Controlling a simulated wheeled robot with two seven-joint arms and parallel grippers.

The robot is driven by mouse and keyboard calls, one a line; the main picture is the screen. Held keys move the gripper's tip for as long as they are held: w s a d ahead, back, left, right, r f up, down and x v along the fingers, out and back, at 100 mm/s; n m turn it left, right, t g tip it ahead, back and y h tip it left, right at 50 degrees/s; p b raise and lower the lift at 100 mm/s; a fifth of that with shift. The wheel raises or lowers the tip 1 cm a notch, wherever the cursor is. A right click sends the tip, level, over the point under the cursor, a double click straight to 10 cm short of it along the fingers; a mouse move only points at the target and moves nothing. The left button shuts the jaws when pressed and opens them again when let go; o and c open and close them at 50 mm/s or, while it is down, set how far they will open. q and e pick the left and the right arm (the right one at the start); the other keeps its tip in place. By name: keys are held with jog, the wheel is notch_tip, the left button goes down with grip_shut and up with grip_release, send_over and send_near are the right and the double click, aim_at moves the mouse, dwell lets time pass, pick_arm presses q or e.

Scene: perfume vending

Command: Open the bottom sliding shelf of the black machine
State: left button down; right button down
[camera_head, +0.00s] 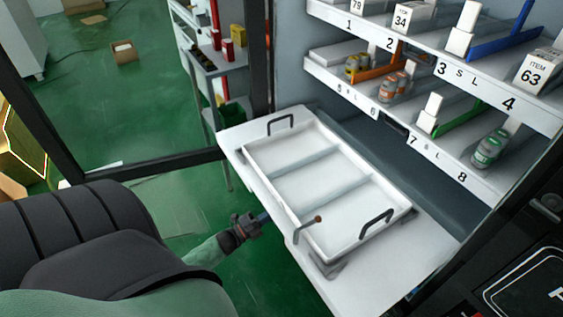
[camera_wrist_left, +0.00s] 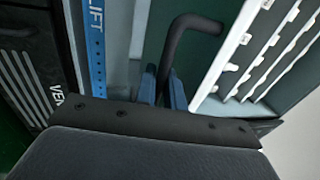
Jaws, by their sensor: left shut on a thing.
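The bottom shelf (camera_head: 440,250) of the black machine is a white board that sticks out from under the item shelves. A white tray (camera_head: 325,153) with three empty compartments lies on it. My left gripper (camera_head: 264,217) is at the shelf's front left edge, low beside it. In the left wrist view its blue fingers (camera_wrist_left: 163,88) are shut around a dark bent handle (camera_wrist_left: 190,24). The gripped part of the handle is mostly hidden between the fingers. My right gripper is not in view.
Numbered shelves (camera_head: 440,68) with bottles and white boxes are above the bottom shelf. The tray has two black handles, one (camera_head: 374,228) at its near end. A black frame post (camera_head: 261,60) and a grey cart (camera_head: 215,62) stand at left. Green floor is open below.

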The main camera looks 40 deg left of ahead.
pick_arm(q)
jog(key=shift+s+a, duration=0.25)
jog(key=shift+s, duration=0.35)
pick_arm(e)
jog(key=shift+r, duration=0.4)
pick_arm(q)
jog(key=c, duration=1.6)
grip_release()
